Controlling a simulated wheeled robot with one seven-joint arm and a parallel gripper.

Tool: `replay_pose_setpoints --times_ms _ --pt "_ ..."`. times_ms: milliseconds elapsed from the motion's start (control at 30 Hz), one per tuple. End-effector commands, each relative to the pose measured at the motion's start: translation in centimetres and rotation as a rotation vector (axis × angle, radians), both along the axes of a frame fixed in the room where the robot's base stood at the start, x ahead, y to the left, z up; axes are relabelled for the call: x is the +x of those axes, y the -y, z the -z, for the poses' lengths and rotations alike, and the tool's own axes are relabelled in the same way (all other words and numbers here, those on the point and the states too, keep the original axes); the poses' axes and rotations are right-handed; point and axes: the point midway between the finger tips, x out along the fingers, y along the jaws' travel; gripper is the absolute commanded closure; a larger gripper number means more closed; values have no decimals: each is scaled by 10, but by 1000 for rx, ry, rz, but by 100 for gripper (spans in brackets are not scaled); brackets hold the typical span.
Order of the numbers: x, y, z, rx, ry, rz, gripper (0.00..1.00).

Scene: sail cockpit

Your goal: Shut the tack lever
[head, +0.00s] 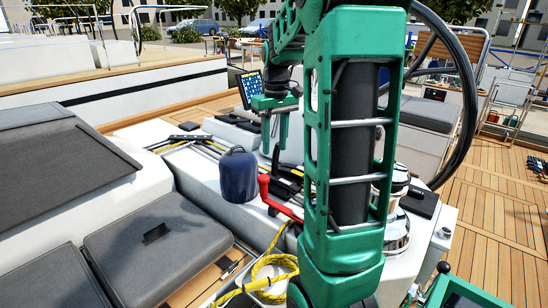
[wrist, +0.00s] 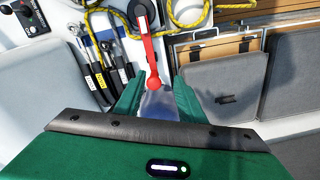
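Several black levers with coloured labels stand side by side at the left of the wrist view: one with a yellow label (wrist: 101,81), one with a white label (wrist: 112,78) and one with a red label (wrist: 123,75). I cannot read which one is the tack lever. My gripper (wrist: 158,98) is open; its two green fingers are apart, to the lower right of these levers, and I see no lever between them. A pale bluish surface shows in the gap.
A red winch handle (wrist: 152,58) reaches toward my fingers; it also shows in the head view (head: 265,190). Yellow rope (head: 268,275) lies near it. A dark blue rounded object (head: 238,176) stands on the white deck. Grey cushions (head: 155,250) are at the left.

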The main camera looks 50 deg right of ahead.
Motion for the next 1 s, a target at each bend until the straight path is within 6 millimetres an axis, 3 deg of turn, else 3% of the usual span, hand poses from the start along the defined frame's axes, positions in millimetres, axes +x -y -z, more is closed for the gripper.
replay_pose_setpoints --times_ms 33,200,400,500,700,867,1000 --pt "19 18 3 -2 -3 -25 64" --pt "72 71 13 -5 -6 -133 64" --pt "119 127 35 -10 -10 -254 64" --pt "132 147 45 -11 -12 -298 64" --pt "144 166 57 -12 -15 -344 64" --pt "145 167 68 -11 -15 -349 64" --pt "144 167 90 -10 -17 -349 64"
